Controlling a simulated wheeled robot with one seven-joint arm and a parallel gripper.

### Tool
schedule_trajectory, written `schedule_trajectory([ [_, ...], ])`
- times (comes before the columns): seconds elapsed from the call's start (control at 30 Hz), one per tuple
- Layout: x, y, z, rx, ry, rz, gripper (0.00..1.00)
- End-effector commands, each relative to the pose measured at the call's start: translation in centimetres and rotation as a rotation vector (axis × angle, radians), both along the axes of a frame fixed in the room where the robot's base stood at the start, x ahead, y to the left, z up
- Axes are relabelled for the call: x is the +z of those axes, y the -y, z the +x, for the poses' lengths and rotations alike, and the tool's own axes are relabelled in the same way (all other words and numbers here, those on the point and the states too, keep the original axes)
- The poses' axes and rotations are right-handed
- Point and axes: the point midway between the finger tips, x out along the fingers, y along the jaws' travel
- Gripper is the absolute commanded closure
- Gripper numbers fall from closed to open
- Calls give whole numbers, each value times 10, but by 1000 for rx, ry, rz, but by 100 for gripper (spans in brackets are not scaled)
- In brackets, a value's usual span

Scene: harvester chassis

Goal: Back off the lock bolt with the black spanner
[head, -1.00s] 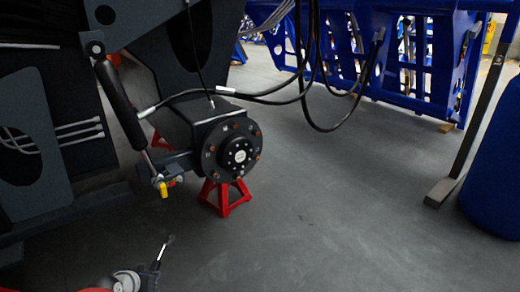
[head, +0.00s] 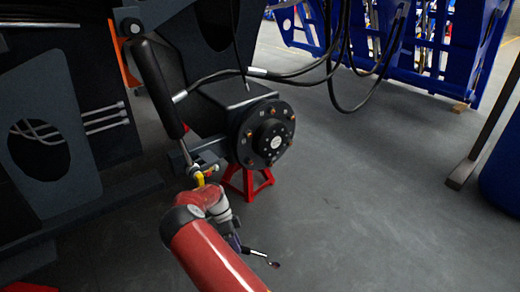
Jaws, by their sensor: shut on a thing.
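My gripper (head: 238,246) is at the lower middle of the head view, low over the floor and partly hidden by my red arm. It is shut on the spanner (head: 258,254), a thin tool with a bright glint on its shaft and a dark end, pointing right and slightly down. The spanner's free end is over open floor, apart from the machine. A yellow fitting (head: 200,178) at the lower end of the cylinder rod is just above my arm in the picture. I cannot clearly make out the lock bolt; it may be among the small parts there.
The black wheel hub (head: 277,142) with copper-coloured studs is behind my arm, over a red stand (head: 262,184). A black cylinder (head: 157,85) slopes down to the fitting. Hoses (head: 335,85) hang at the top. The grey floor to the right (head: 370,200) is clear.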

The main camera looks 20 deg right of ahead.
Motion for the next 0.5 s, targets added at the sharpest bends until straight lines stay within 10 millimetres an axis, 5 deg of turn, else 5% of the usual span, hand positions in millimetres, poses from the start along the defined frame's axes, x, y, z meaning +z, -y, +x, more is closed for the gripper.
schedule_trajectory([
  [0.27,9,-4,40,-571,-45,316,100],
  [0.5,69,14,98,-1123,93,679,100],
])
